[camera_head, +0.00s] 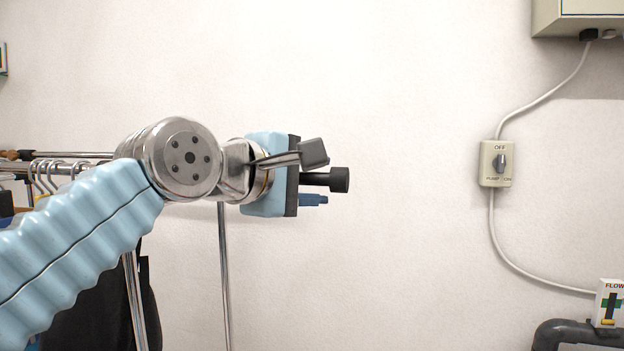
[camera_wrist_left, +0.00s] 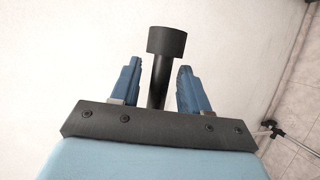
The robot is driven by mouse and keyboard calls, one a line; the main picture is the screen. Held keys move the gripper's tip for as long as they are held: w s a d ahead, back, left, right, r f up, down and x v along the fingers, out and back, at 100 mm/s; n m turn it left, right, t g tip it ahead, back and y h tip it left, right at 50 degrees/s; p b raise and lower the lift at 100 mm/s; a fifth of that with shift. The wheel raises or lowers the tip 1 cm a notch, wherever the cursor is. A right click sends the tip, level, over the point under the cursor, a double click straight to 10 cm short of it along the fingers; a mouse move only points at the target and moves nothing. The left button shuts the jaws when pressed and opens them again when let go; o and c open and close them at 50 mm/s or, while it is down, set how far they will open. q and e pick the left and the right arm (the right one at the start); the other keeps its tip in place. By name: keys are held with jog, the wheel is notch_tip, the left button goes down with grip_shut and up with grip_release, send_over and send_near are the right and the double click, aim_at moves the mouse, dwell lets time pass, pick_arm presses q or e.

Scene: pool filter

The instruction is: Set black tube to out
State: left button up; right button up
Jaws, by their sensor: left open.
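My left gripper (camera_head: 318,192) is held up in front of the white wall, pointing right. Its two blue fingers are apart, and it also shows in the wrist view (camera_wrist_left: 159,80). A black rod with a wider cylindrical head (camera_wrist_left: 166,43) stands out between the fingers, with gaps on both sides; its head shows in the head view too (camera_head: 339,179). I cannot tell whether this rod is part of my gripper. A dark tube (camera_head: 575,331) bends at the lower right, far from the gripper. My right gripper is out of view.
A pump switch (camera_head: 496,163) marked OFF and ON hangs on a cable on the wall. A FLOW box (camera_head: 609,303) stands by the dark tube. A rail with hangers (camera_head: 60,166) and dark cloth is at left. The wall between gripper and switch is bare.

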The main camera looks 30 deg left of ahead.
pick_arm(q)
jog(key=v, duration=1.3)
jog(key=shift+s+b, duration=0.4)
jog(key=shift+b, duration=0.05)
jog(key=shift+r, duration=0.15)
